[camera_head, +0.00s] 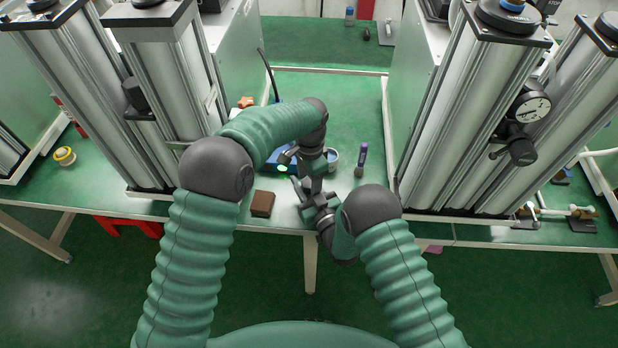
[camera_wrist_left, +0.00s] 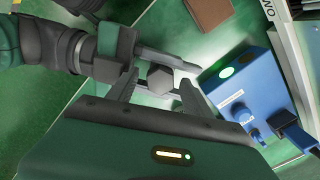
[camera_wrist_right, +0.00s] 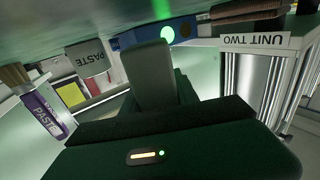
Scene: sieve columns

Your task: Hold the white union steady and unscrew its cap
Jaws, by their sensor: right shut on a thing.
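The white union (camera_wrist_left: 181,76) is mostly hidden behind my grippers; only pale parts show in the left wrist view, and its cap cannot be made out clearly. My right gripper (camera_wrist_left: 168,72) comes in from the left of that view and is shut on the union above the bench. My left gripper (camera_wrist_left: 158,93) points down at the union from above, its two fingers apart on either side of it. In the head view the left gripper (camera_head: 307,182) and the right gripper (camera_head: 317,205) meet near the bench's front edge. In the right wrist view the right gripper's finger (camera_wrist_right: 150,75) hides the union.
A blue box (camera_wrist_left: 245,90) with a lit green button stands close by. A brown block (camera_head: 263,203) lies to the left. Tall metal columns (camera_head: 465,110) flank the work space.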

